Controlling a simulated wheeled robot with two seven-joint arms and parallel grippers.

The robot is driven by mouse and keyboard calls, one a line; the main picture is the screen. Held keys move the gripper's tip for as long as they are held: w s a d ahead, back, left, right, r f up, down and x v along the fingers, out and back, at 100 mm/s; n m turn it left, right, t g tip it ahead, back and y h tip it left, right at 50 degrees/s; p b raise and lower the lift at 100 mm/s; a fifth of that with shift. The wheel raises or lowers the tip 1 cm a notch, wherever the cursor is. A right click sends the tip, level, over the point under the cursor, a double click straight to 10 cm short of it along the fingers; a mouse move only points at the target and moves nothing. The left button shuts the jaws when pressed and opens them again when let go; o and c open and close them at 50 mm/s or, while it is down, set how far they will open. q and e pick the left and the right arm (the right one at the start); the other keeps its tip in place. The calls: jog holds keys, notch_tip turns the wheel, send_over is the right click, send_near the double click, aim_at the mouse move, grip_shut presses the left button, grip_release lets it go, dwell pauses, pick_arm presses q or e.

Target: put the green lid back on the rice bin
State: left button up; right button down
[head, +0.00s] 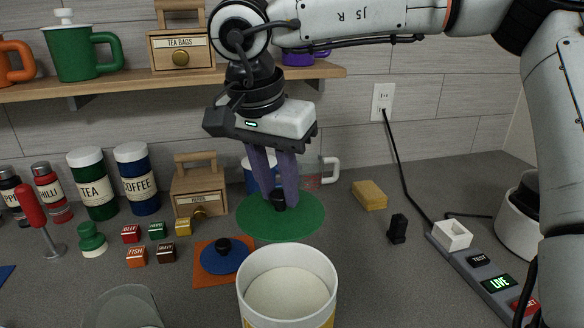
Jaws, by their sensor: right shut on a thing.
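The green lid (255,222) is a flat round disc with a black knob, in the middle of the head view. My right gripper (279,198) comes down from above and is shut on the lid's knob; the purple fingers partly hide it. Whether the lid touches the counter or hangs just above it I cannot tell. The rice bin (288,308), a white open-topped cylinder with pale contents, stands in front of the lid, cut off by the bottom edge. My left gripper is not in view.
A blue lid (222,264) with a black knob lies on an orange square beside the bin. Small labelled blocks (137,257) and canisters (92,184) stand left. A yellow sponge (370,195), black block (397,229) and power strip (484,268) are right. A shelf (130,85) runs behind.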

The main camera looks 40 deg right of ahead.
jog(key=s+a+r+m+g+p, duration=0.1)
jog(key=s+a+r+m+p, duration=0.25)
jog(key=s+a+r, duration=0.35)
notch_tip(320, 180, down, 9)
jog(key=s+b, duration=0.1)
jog(key=b, duration=0.1)
jog(key=shift+s+d+r+m, duration=0.15)
jog(key=shift+s+d+m, duration=0.1)
jog(key=shift+m, duration=0.1)
jog(key=shift+b, duration=0.55)
dwell(1.1)
jog(key=shift+f+b, duration=0.2)
jog(key=shift+b, duration=0.35)
dwell(1.0)
dwell(0.3)
jog(key=c, duration=0.9)
grip_release()
